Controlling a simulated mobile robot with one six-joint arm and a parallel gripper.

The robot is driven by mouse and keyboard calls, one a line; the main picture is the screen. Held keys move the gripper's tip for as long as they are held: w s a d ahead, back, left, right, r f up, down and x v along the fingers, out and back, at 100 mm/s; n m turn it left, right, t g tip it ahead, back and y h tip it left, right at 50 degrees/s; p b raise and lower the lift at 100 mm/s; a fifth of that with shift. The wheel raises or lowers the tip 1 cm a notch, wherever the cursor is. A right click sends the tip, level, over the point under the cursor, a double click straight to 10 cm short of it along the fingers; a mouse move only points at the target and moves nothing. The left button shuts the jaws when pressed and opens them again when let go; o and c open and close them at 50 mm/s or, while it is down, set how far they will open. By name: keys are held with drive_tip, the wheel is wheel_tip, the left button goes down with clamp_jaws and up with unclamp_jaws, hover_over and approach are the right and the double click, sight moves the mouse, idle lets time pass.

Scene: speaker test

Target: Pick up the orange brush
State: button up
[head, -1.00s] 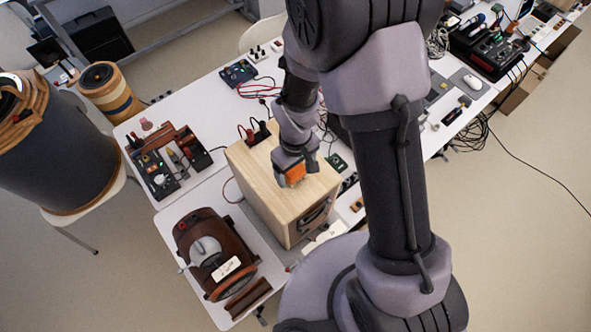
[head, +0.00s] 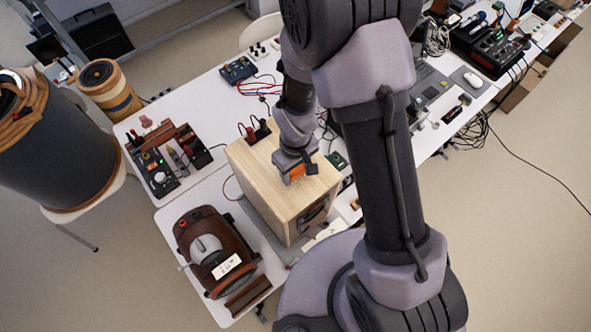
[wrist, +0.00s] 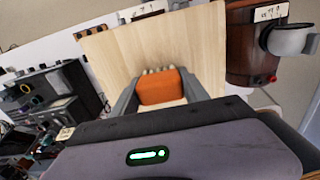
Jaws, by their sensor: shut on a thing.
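The orange brush (head: 297,171) is at the top of the light wooden speaker box (head: 263,178), near the middle of its upper face. My gripper (head: 299,168) is shut on the brush from above. In the wrist view the orange block of the brush (wrist: 160,86) sits between my two grey fingers, with pale tufts at its far edge. The wooden box face (wrist: 165,45) lies beyond it. I cannot tell whether the brush touches the box or is just above it.
A brown motor-like machine (head: 216,252) stands left in front of the box. Dark instruments (head: 168,160) are at its left. A green circuit board (head: 337,161) and cables lie behind on the white table. My own arm hides part of the table on the right.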

drive_tip(key=shift+r, duration=0.35)
wheel_tip(320, 180, up, 2)
drive_tip(key=shift+r, duration=0.2)
drive_tip(key=s+a+r+b, duration=0.1)
drive_tip(key=a+b, duration=0.2)
drive_tip(key=a, duration=1.3)
drive_tip(key=shift+s+r, duration=0.2)
drive_tip(key=shift+r, duration=0.15)
